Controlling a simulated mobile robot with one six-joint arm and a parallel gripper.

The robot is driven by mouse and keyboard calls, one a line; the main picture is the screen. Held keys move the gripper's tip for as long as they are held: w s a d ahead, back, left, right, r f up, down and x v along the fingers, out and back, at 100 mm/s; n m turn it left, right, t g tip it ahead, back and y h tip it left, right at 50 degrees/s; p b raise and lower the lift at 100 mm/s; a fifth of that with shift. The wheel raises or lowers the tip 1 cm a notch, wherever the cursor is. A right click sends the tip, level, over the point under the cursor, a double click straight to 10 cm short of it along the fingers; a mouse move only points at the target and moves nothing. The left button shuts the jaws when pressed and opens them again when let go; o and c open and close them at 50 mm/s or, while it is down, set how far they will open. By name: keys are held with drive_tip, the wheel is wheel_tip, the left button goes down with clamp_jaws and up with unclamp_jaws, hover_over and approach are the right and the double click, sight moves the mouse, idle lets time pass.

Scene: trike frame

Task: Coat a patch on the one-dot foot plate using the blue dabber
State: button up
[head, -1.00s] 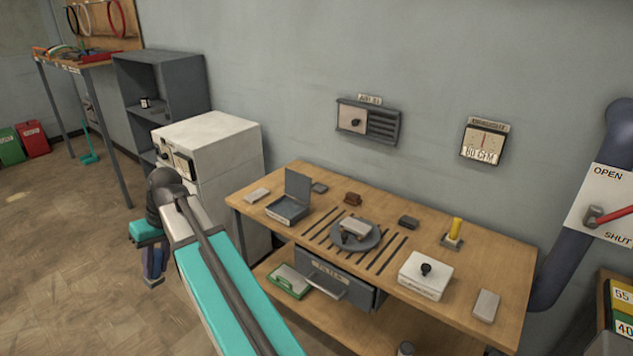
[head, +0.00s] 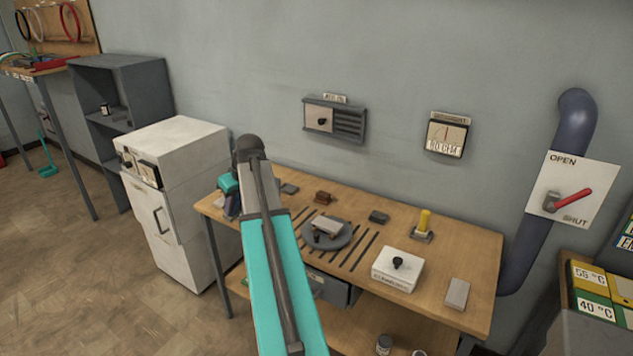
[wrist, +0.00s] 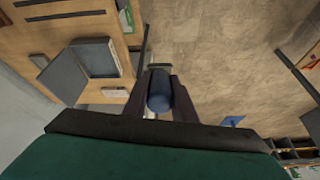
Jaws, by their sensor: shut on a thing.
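My gripper (wrist: 160,82) is shut on the blue dabber (wrist: 159,98), a dark blue cylinder between the two dark fingers in the wrist view. In the head view my gripper (head: 231,196) hangs by the left end of the bench, partly hidden behind my arm. A pale plate (head: 327,226) lies on the round grey disc (head: 345,240) at mid-bench. Another pale plate (head: 457,293) lies at the bench's right front. A small pale plate (wrist: 115,92) shows near the bench edge in the wrist view. Dots are too small to read, so I cannot tell which is the one-dot foot plate.
The wooden bench (head: 465,250) carries a white box with a black knob (head: 397,268), a yellow post on a base (head: 424,225) and an open grey box (wrist: 97,57), hidden by my arm in the head view. A white cabinet (head: 180,195) stands left of the bench.

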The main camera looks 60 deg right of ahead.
drive_tip(key=s+d+r+h, duration=0.1)
drive_tip(key=s+d, duration=0.7)
drive_tip(key=d, duration=0.4)
drive_tip(key=s+d+r+m+h, duration=0.1)
drive_tip(key=s+d+h, duration=0.1)
drive_tip(key=s+d, duration=0.6)
drive_tip(key=d, duration=0.4)
drive_tip(key=shift+m+t, duration=0.3)
drive_tip(key=shift+t, duration=0.1)
drive_tip(key=shift+f, duration=0.1)
drive_tip(key=shift+f+b, duration=1.2)
drive_tip(key=shift+f, duration=1.2)
drive_tip(key=shift+a, duration=0.1)
